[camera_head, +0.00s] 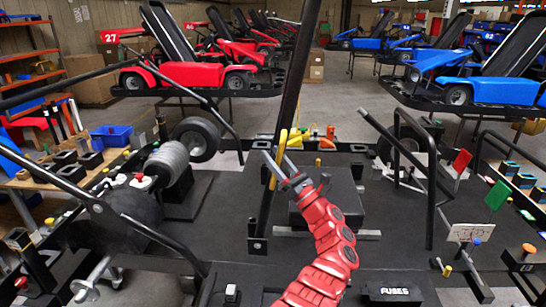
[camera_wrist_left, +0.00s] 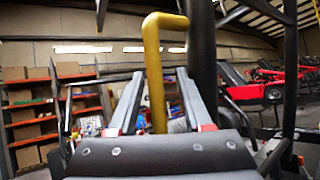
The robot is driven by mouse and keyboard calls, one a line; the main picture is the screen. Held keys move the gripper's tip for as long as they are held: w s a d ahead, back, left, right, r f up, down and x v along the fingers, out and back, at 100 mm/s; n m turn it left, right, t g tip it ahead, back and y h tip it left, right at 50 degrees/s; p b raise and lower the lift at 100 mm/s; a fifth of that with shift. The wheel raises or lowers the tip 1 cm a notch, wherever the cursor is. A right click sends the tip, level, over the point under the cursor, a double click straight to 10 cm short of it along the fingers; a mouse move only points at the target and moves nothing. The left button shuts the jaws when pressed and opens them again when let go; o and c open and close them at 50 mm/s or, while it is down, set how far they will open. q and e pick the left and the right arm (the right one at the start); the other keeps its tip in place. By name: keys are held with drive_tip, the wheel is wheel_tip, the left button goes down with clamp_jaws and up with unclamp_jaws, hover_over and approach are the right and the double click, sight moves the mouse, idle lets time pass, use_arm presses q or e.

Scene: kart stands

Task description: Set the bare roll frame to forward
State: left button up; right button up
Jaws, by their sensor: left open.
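The bare roll frame appears to be the tall black bar (camera_head: 290,85) rising from the black deck and leaning slightly right in the head view. A yellow bent handle (camera_head: 283,147) is beside this bar. In the left wrist view, the yellow handle (camera_wrist_left: 153,70) shows upright with a bent top, between the finger lines. My left gripper (camera_head: 274,145), on the red arm, is open around or just short of the handle; contact cannot be told. Its two grey fingers (camera_wrist_left: 160,78) stand apart in the wrist view. My right gripper is not in view.
Other black bars (camera_head: 430,180) stand on the deck at right. A black box (camera_head: 335,205) is beyond my arm. A coiled grey cylinder (camera_head: 167,163) and a wheel (camera_head: 196,139) are at left. Red (camera_head: 195,74) and blue karts (camera_head: 500,90) stand behind.

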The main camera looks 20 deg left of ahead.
use_arm(q)
drive_tip(key=b+v, duration=0.4)
drive_tip(key=v, duration=1.3)
drive_tip(key=shift+b, duration=0.35)
drive_tip(key=shift+a, duration=0.1)
